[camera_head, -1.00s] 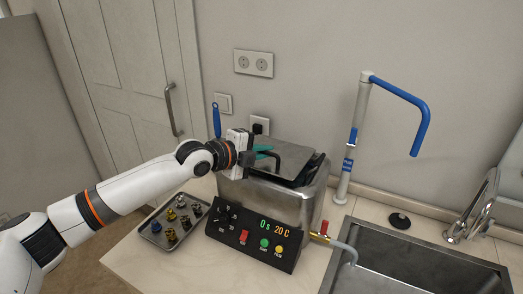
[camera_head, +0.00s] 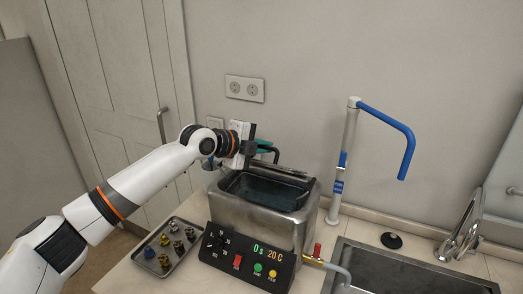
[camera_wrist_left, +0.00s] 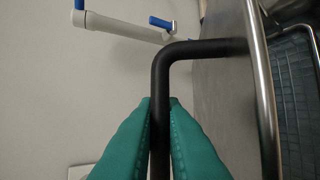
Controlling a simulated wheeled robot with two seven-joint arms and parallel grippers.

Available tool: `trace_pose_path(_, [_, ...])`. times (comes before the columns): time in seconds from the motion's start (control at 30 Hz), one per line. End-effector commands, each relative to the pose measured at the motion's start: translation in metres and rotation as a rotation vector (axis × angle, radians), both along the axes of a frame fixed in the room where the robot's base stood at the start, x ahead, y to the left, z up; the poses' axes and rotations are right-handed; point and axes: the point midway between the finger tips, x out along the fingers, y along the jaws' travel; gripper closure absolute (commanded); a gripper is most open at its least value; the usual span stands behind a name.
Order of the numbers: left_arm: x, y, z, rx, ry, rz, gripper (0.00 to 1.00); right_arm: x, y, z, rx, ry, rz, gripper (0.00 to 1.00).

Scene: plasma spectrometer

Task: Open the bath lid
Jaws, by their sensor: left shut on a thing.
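The metal bath (camera_head: 262,212) stands on the counter with its top uncovered, and a dark interior with liquid or a basket shows inside. Its lid (camera_head: 280,169) is raised and seen nearly edge-on at the back of the bath. My left gripper (camera_head: 262,148) is shut on the lid's black handle (camera_head: 275,153). In the left wrist view, the green fingertips (camera_wrist_left: 161,115) press on both sides of the black handle (camera_wrist_left: 163,75), and the lid's metal face (camera_wrist_left: 222,90) is beside it. My right gripper is not in view.
A metal tray (camera_head: 166,247) with several small fittings lies left of the bath. The control panel (camera_head: 245,258) is at the front. A white post with a blue arm (camera_head: 343,165) stands at right, near the sink (camera_head: 410,270) and tap (camera_head: 462,228).

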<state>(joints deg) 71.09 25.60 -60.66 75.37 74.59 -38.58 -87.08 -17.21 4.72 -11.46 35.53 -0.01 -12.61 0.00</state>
Motion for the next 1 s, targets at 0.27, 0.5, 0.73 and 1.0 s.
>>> trace_pose_path(0.27, [0.0, 0.0, 0.002, -0.002, -0.004, 0.0, 1.0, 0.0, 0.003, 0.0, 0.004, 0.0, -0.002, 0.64])
trace_pose_path(0.5, [0.0, 0.0, 0.001, -0.002, -0.002, 0.001, 0.68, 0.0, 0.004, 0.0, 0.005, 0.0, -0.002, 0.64])
trace_pose_path(0.73, [-0.001, 0.001, 0.001, -0.001, -0.002, 0.001, 0.68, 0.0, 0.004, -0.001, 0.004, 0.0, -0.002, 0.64])
trace_pose_path(1.0, [-0.024, 0.028, 0.013, -0.001, -0.007, 0.003, 0.68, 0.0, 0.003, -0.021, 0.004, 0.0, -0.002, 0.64])
